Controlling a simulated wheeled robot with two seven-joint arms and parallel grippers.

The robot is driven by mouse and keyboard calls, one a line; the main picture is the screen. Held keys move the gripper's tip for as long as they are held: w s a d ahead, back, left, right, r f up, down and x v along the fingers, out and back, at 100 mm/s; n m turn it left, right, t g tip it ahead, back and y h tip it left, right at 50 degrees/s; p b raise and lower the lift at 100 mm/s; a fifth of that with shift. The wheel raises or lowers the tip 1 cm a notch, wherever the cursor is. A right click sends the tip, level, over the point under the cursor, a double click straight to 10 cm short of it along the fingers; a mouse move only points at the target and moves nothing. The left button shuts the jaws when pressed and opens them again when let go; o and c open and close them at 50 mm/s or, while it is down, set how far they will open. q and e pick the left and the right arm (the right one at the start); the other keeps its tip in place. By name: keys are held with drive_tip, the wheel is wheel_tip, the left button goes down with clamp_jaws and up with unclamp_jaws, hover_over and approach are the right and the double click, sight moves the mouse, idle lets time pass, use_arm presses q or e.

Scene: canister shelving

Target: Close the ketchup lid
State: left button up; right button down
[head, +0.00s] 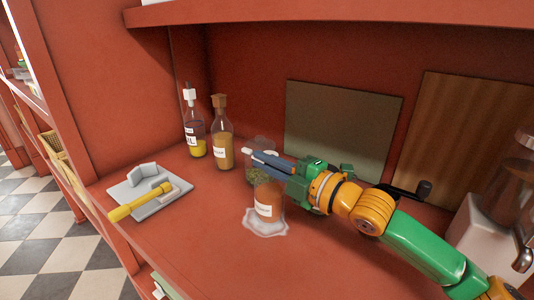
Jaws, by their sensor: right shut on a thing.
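The ketchup jar (266,205) is a clear container with orange-red contents and a pale label. It stands upright on the red shelf, with a pale translucent scalloped shape (265,227) around its base. My right gripper (258,158) reaches in from the right, its fingers across the jar's top. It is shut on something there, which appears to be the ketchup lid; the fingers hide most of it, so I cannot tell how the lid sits. My left gripper is not in view.
Two bottles, one dark and yellow (194,135) and one tan (222,140), stand further back. A grey board (150,207) with a yellow-handled tool (138,203) lies left. The front shelf (205,235) is clear.

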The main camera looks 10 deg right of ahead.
drive_tip(key=shift+f+n, duration=0.4)
drive_tip(key=shift+n, duration=0.4)
drive_tip(key=c, duration=1)
unclamp_jaws()
drive_tip(key=shift+f, duration=0.1)
drive_tip(key=shift+o, duration=0.2)
drive_tip(key=b+v, duration=0.1)
drive_tip(key=v, duration=0.6)
